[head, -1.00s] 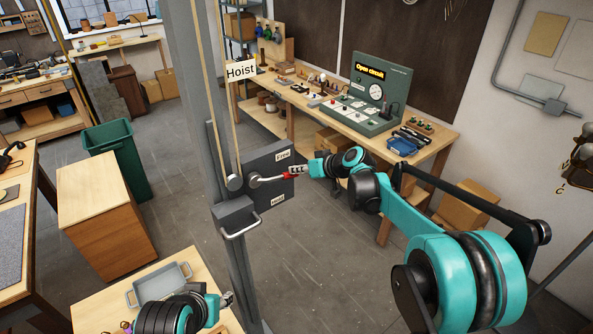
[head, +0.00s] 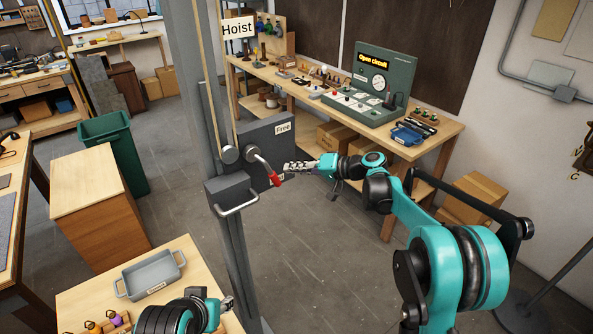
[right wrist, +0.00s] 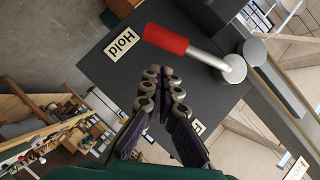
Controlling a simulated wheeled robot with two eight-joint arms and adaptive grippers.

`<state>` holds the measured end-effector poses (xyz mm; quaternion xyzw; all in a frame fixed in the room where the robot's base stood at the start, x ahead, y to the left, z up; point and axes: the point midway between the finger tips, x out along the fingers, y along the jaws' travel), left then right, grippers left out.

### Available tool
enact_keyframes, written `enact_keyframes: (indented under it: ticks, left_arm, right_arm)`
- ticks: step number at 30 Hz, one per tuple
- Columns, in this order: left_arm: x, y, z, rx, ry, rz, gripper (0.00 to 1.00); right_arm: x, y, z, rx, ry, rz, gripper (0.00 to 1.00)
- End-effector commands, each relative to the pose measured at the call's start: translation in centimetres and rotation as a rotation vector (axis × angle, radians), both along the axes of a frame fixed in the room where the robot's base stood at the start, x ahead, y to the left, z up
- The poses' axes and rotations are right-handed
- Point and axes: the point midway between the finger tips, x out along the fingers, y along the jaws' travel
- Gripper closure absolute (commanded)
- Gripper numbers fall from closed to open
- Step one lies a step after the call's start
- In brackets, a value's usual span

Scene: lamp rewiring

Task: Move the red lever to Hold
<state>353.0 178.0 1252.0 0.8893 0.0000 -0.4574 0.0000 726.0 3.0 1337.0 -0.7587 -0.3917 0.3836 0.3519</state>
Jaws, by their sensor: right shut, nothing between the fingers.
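The lever's red grip (head: 275,179) sits on a bent metal arm from a round pivot on the dark hoist box (head: 268,140). In the head view it slants down and right, over the Hold label, which it mostly hides. In the right wrist view the red grip (right wrist: 165,38) lies beside the Hold label (right wrist: 122,44). The Free label (head: 283,128) is higher on the box. My right gripper (head: 290,167) is shut and empty, just right of and above the grip; a gap shows in the right wrist view (right wrist: 162,85). My left gripper (head: 228,302) is low in the head view, its fingers unclear.
The grey hoist post (head: 233,250) stands upright with a Hoist sign (head: 238,28) and a metal handle (head: 238,207) below the box. A grey tray (head: 152,274) is on the small table at lower left. A workbench (head: 440,133) stands behind my right arm. The floor between is open.

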Motion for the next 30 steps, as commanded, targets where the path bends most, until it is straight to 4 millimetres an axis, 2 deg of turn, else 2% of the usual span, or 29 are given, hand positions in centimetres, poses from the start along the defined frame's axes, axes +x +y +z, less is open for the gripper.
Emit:
enact_keyframes:
  ticks: [1, 3, 12, 18, 30]
  left_arm:
    - [0.0, 0.0, -1.5, 0.000, 0.000, 0.000, 0.60]
    - [0.0, 0.0, -2.5, 0.000, 0.000, 0.000, 0.60]
    - [0.0, 0.0, -5.9, 0.000, 0.000, 0.000, 0.60]
    - [0.0, 0.0, -7.2, 0.000, 0.000, 0.000, 0.60]
    - [0.0, 0.0, -8.1, 0.000, 0.000, 0.000, 0.60]
  right_arm:
    - [-0.2, 0.2, -1.3, 0.037, 0.026, -0.001, 1.00]
    - [-0.5, 0.6, -1.9, 0.090, 0.065, 0.000, 1.00]
    - [-1.8, 2.5, -3.8, 0.300, 0.218, -0.001, 1.00]
    - [-2.6, 3.6, -4.4, 0.389, 0.283, 0.000, 1.00]
    - [-3.3, 4.5, -4.7, 0.384, 0.279, -0.002, 1.00]
